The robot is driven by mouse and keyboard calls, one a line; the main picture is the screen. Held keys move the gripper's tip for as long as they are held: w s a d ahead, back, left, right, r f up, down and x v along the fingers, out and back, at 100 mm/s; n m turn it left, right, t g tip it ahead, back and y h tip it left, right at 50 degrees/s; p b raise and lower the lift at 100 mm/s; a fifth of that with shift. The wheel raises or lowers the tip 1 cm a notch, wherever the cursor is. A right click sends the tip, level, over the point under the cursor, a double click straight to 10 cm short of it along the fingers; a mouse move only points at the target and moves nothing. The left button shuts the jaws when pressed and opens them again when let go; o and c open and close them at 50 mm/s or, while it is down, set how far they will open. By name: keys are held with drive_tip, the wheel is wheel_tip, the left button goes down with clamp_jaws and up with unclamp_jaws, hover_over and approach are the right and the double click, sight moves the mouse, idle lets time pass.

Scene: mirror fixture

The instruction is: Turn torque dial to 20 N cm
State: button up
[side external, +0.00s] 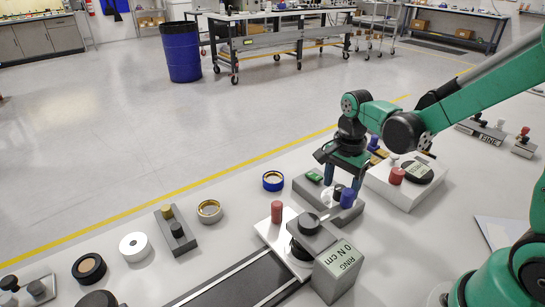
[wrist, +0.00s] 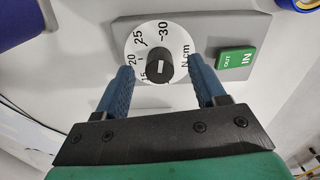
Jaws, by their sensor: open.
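The torque dial (wrist: 150,40) is a white round face on a grey box, with marks 15, 20, 25 and 30 and the words N cm. Its black knob (wrist: 160,66) sits in the middle and carries a short white mark; I cannot tell exactly which number it points to. My gripper (wrist: 162,72) is open, its two blue fingers left and right of the knob with gaps on both sides. In the side external view my gripper (side external: 338,182) is over the grey box (side external: 310,192), pointing down, and partly hides the dial.
A green IN/OUT button (wrist: 236,60) is on the same box. A grey block labelled RING 0 N cm (side external: 338,270) and a red post (side external: 277,212) are in front. A white box (side external: 400,188) is to the right.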

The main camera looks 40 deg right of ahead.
drive_tip(key=shift+f, duration=0.6)
clamp_jaws()
